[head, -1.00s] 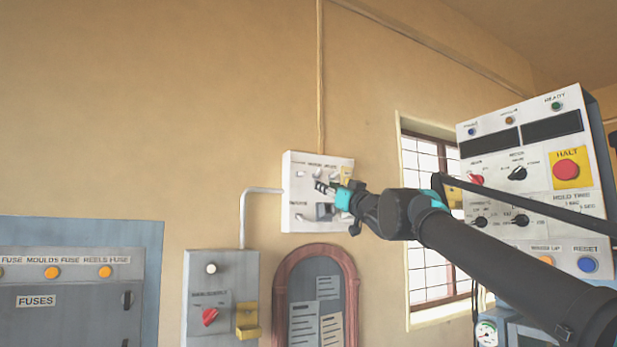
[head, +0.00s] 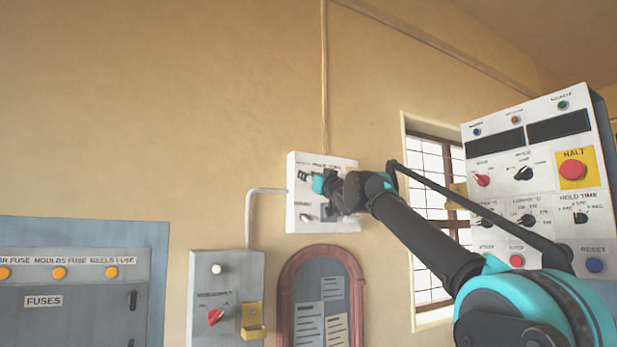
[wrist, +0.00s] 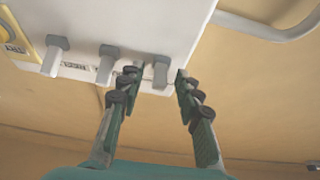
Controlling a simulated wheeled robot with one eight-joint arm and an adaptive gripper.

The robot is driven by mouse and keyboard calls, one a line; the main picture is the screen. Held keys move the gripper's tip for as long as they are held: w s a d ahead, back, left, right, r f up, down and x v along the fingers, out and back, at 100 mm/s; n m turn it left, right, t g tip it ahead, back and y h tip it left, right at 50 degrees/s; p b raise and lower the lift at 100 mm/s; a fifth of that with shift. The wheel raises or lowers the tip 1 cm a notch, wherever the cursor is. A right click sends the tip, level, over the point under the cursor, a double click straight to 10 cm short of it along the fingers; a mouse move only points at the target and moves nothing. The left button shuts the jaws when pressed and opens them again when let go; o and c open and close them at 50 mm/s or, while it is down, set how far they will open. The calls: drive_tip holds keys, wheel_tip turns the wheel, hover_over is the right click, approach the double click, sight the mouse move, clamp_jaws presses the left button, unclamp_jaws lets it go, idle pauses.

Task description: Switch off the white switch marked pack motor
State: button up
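The white switch box (head: 347,222) hangs on the wall, left of the window. Its small labels are too blurred to read, so I cannot tell which switch is marked pack motor. In the wrist view three pale levers stick out from the box in a row: a left one (wrist: 54,58), a middle one (wrist: 106,66) and a right one (wrist: 161,74). My gripper (wrist: 156,77) is open, with one finger on each side of the right lever and a gap visible on the right side. In the head view my gripper (head: 306,177) is at the box's upper left, partly hiding it.
A grey conduit (head: 248,215) runs from the box to a grey box with a red knob (head: 216,316) below. An arched notice board (head: 287,290) is beneath. A control panel with a red halt button (head: 572,170) stands at right. A fuse cabinet (head: 85,318) is at left.

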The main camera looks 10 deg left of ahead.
drive_tip(key=shift+w+a+r, duration=0.15)
drive_tip(key=shift+w, duration=0.1)
clamp_jaws()
drive_tip(key=shift+w+a+f+t+y, duration=0.1)
drive_tip(key=shift+f+t+y, duration=0.25)
drive_tip(key=shift+t+y, duration=0.4)
drive_tip(key=shift+w+a+f+t+y, duration=0.1)
drive_tip(key=shift+f+t+y, duration=0.3)
drive_tip(key=shift+t, duration=0.65)
unclamp_jaws()
drive_tip(key=shift+s+d, duration=0.1)
